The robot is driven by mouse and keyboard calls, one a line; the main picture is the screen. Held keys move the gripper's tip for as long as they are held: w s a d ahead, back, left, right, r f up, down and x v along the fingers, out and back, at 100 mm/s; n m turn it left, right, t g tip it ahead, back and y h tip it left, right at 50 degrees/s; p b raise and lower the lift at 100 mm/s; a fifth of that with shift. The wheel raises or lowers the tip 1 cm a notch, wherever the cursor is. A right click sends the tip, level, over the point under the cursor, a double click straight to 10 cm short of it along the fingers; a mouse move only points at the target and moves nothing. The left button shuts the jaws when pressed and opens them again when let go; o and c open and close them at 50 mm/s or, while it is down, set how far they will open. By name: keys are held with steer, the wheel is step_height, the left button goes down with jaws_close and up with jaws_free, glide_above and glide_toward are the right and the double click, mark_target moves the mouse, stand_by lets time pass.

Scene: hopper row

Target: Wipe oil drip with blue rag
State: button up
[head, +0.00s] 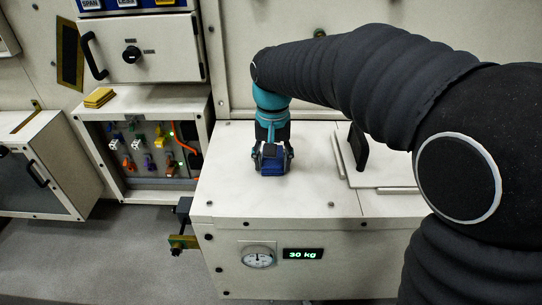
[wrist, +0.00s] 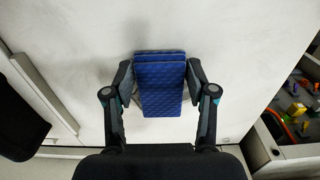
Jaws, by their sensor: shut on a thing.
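The blue rag (wrist: 161,88) is a folded, quilted pad. It shows in the wrist view between the two fingers of my gripper (wrist: 160,92), which is shut on it from both sides. In the head view the rag (head: 272,167) is low over the white top of the hopper unit (head: 310,196), under my gripper (head: 272,155). I cannot tell whether it touches the surface. No oil drip is clearly seen; a faint grey patch shows beside the rag in the wrist view, perhaps a shadow.
A raised plate with a dark upright handle (head: 358,147) is on the right of the top. An open cabinet (head: 150,150) with coloured connectors and an orange cable stands at left, with a yellow pad (head: 99,97) on it. A gauge (head: 257,256) and "30 kg" display (head: 303,254) are on the front.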

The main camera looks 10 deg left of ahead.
mark_target(254, 172)
steer(key=shift+d, duration=0.1)
steer(key=shift+w+d+f, duration=0.1)
steer(key=shift+w+d, duration=0.1)
steer(key=shift+d, duration=0.6)
steer(key=shift+w+d+f, duration=0.1)
steer(key=shift+w+d, duration=0.1)
steer(key=shift+d, duration=0.55)
steer(key=shift+a, duration=0.15)
steer(key=shift+s+a+f, duration=0.1)
steer(key=shift+s+a, duration=0.1)
steer(key=shift+a, duration=0.5)
steer(key=shift+s+a, duration=0.15)
steer(key=shift+a, duration=0.5)
steer(key=shift+s+a+f, duration=0.1)
steer(key=shift+s+a, duration=0.1)
steer(key=shift+a, duration=0.5)
steer(key=shift+r, duration=0.15)
steer(key=shift+s+a+r, duration=0.1)
steer(key=shift+s+a, duration=0.1)
steer(key=shift+a, duration=0.6)
steer(key=shift+s+a+r, duration=0.1)
steer(key=shift+s+a, duration=0.1)
steer(key=shift+a, duration=0.6)
